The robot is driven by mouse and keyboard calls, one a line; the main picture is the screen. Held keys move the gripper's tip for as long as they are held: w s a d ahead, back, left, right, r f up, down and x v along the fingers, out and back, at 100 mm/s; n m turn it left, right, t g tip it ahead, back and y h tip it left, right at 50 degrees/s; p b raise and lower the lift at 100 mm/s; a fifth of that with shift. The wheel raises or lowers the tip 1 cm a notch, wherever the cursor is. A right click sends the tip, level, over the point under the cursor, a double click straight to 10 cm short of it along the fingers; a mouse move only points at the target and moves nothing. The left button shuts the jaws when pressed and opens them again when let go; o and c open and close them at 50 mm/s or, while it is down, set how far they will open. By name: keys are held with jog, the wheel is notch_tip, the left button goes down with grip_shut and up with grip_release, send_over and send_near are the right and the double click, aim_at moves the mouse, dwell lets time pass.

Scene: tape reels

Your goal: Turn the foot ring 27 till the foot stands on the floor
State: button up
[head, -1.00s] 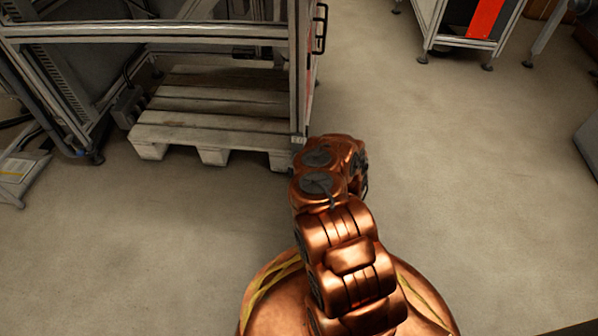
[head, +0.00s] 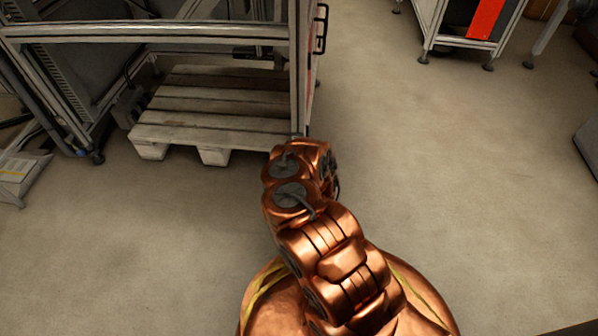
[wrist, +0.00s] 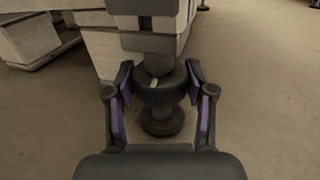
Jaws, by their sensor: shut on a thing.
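The foot ring (wrist: 160,93) is a dark round collar with a small pale mark on its front, at the bottom of a grey post (wrist: 146,40) in the wrist view. Below it a dark round foot pad (wrist: 162,123) shows close above or on the floor; I cannot tell whether it touches. My gripper (wrist: 159,84) has its purple-padded fingers on the left and right sides of the ring, shut on it. In the head view my arm hides the ring, the foot and the gripper.
A wooden pallet (head: 213,127) lies inside the grey machine frame (head: 170,31), left of my arm. A cabinet on feet with a red panel (head: 486,18) stands at the back right. The floor (head: 440,170) between is clear.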

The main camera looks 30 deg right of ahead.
jog(key=o, duration=1.2)
jog(key=shift+d+n+y, duration=0.1)
jog(key=shift+n+y, duration=0.2)
jog(key=shift+y, duration=0.1)
jog(key=shift+n+t+y, duration=0.7)
jog(key=shift+n+y, duration=0.7)
jog(key=shift+y, duration=0.8)
